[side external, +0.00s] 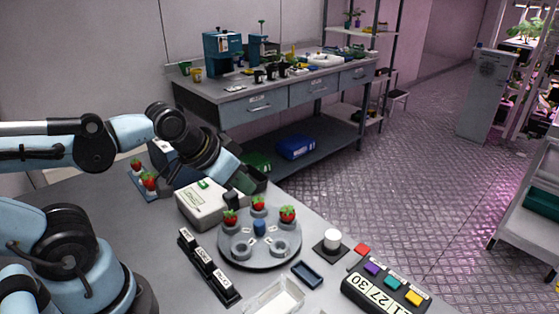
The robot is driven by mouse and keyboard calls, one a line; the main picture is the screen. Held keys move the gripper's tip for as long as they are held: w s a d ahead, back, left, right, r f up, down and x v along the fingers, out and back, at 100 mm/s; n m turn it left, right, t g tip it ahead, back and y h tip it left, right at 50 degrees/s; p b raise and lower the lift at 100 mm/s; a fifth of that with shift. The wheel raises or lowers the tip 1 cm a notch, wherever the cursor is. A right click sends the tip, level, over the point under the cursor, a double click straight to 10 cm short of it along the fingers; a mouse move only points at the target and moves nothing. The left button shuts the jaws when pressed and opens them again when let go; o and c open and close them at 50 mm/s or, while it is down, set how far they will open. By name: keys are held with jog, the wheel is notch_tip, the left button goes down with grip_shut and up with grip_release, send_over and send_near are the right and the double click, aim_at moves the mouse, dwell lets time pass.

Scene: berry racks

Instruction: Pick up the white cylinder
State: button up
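The white cylinder (332,238) stands upright on a dark square pad (323,252) on the grey table, right of the round grey rack. My gripper (238,190) is dark and hangs from the arm above the rear left of that rack. It is well to the left of the white cylinder and apart from it. Its fingers are small and dark here, and I cannot tell whether they are open or shut.
The round rack (258,263) holds several strawberries and a blue piece. A white box (199,209) stands behind it to the left, and a black labelled strip (208,268) lies in front. A button panel (386,288), a red block (362,249) and a small blue tray (307,275) lie near the cylinder.

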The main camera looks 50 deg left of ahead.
jog(key=o, duration=0.6)
jog(key=shift+o, duration=0.2)
jog(key=m+g+y, duration=0.2)
jog(key=m+y, duration=0.7)
jog(key=m, duration=1)
send_over(335, 237)
jog(key=s, duration=0.1)
notch_tip(335, 237, down, 4)
jog(key=s+d+f+m+y, duration=0.1)
jog(key=d, duration=0.1)
jog(key=d+f+m+y, duration=0.1)
jog(key=d+f+m, duration=0.1)
jog(key=d, duration=0.1)
jog(key=s+d+f+m+y, duration=0.1)
jog(key=d, duration=0.1)
jog(key=shift+s+d+f+t, duration=0.15)
jog(key=shift+s+f+t, duration=0.2)
jog(key=shift+t, duration=0.05)
jog(key=shift+m, duration=0.3)
jog(key=shift+x, duration=3.7)
